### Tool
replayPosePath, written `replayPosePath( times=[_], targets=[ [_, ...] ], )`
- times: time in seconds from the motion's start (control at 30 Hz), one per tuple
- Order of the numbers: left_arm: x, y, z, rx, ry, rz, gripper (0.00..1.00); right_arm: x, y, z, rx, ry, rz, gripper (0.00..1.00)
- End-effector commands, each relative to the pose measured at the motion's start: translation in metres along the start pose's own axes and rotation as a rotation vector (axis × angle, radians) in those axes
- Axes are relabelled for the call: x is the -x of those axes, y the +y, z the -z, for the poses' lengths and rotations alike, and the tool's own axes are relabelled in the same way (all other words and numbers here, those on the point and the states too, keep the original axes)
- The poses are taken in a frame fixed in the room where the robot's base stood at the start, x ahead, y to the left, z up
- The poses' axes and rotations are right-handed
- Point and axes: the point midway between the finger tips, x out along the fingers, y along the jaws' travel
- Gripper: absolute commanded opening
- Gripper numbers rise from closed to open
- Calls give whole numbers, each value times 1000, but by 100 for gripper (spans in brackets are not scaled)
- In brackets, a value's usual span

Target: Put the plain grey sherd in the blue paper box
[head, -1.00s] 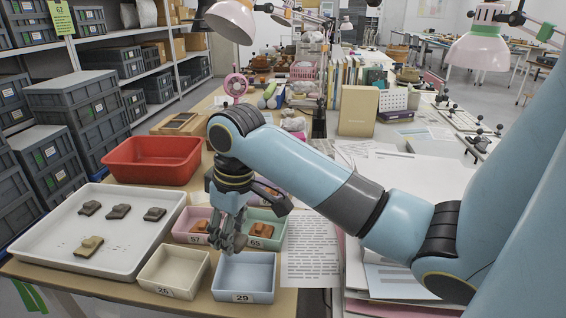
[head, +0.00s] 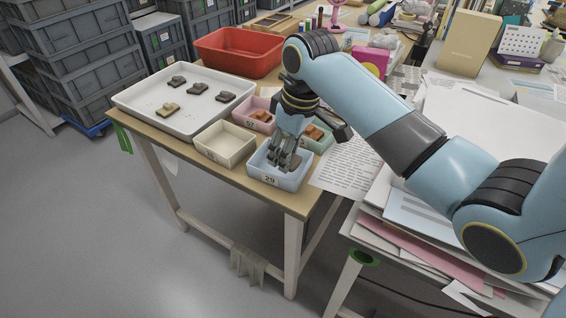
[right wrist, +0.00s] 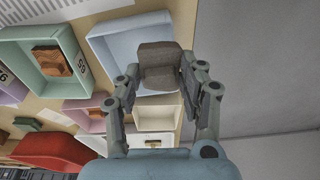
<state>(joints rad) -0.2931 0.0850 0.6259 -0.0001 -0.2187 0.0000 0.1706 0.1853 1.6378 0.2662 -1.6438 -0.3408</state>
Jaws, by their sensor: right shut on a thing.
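The plain grey sherd (right wrist: 158,66) is held between the fingers of my right gripper (right wrist: 160,75) in the right wrist view. It looks grey-brown and blocky. The blue paper box (head: 292,183), labelled 29, stands at the table's front edge in the head view. My right gripper (head: 285,162) points down at the box opening, with its fingertips over or just inside it. The fingers hide the sherd there. In the right wrist view the blue box (right wrist: 108,38) lies behind the sherd; I cannot tell whether the sherd touches its floor. My left gripper is not in view.
A cream box (head: 226,158) stands left of the blue one. Pink (head: 247,120) and green (head: 323,147) boxes with brown sherds stand behind. A white tray (head: 150,118) holds several sherds. A red tub (head: 238,67) is farther back. Printed paper (head: 350,170) lies right.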

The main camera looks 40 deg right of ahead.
Motion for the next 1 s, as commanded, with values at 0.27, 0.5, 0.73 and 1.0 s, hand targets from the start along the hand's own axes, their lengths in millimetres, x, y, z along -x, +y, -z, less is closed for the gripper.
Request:
replayPosePath(
  times=[0.27, 0.5, 0.73, 1.0],
  targets=[
    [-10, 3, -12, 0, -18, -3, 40, -29, 29, 25, 1, 0, 0, 8],
    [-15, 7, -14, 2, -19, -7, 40, -60, 31, 21, -1, -2, 2, 8],
    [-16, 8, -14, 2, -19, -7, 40, -70, 31, 19, 1, 0, 0, 8],
    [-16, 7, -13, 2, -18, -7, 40, -72, 31, 19, 1, -1, 0, 42]
  ],
)
